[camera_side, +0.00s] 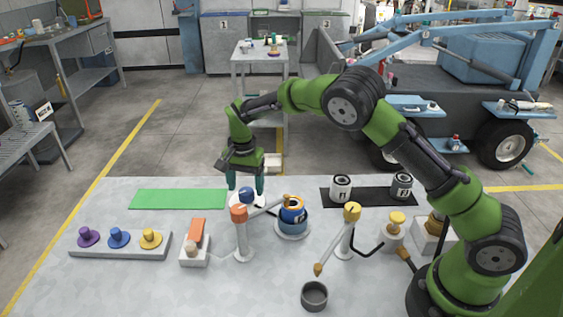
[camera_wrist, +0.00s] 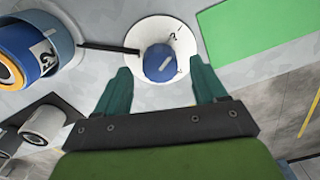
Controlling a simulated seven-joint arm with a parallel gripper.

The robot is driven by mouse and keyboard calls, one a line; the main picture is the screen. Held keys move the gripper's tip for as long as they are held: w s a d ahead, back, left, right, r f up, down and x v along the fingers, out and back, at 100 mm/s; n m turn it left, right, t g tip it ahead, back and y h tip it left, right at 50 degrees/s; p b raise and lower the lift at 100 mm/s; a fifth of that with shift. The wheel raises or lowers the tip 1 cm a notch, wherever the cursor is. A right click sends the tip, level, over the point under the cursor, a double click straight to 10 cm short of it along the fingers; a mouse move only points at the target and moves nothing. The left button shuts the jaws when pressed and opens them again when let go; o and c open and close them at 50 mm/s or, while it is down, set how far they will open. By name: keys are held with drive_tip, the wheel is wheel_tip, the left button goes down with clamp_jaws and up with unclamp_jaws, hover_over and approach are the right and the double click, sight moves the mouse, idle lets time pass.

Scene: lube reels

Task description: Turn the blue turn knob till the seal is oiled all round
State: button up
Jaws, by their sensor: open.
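The blue turn knob (camera_side: 246,194) sits on a white round dial near the table's back edge; it also shows in the wrist view (camera_wrist: 160,64), with a pale mark on top. My gripper (camera_side: 246,189) points down over it, open, with one teal finger on each side. In the wrist view my fingers (camera_wrist: 160,72) stand apart from the knob, with gaps on both sides. A blue cup with an orange ring (camera_side: 292,210) stands right of the knob; it also shows in the wrist view (camera_wrist: 38,50). I cannot make out oil on the seal.
An orange-capped post (camera_side: 241,235) has an arm reaching to the blue cup. A yellow-capped post (camera_side: 345,235) stands right of it, near a dark pot (camera_side: 314,296). Purple, blue and yellow knobs sit on a grey block (camera_side: 120,249). A green mat (camera_side: 178,199) lies left.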

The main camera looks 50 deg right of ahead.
sight(252, 191)
wheel_tip(252, 191, up, 14)
drive_tip(key=shift+r, duration=0.15)
idle(0.3)
drive_tip(key=s+d+r+n+t+y, duration=0.1)
drive_tip(key=s+r+n+t, duration=0.2)
drive_tip(key=s, duration=1.1)
drive_tip(key=s+d+r+n+t+y, duration=0.1)
drive_tip(key=s+d+r+n+t, duration=0.1)
drive_tip(key=s, duration=1.3)
drive_tip(key=r+n+t, duration=0.1)
drive_tip(key=n+t, duration=0.1)
drive_tip(key=n, duration=0.1)
drive_tip(key=shift+s+r, duration=0.2)
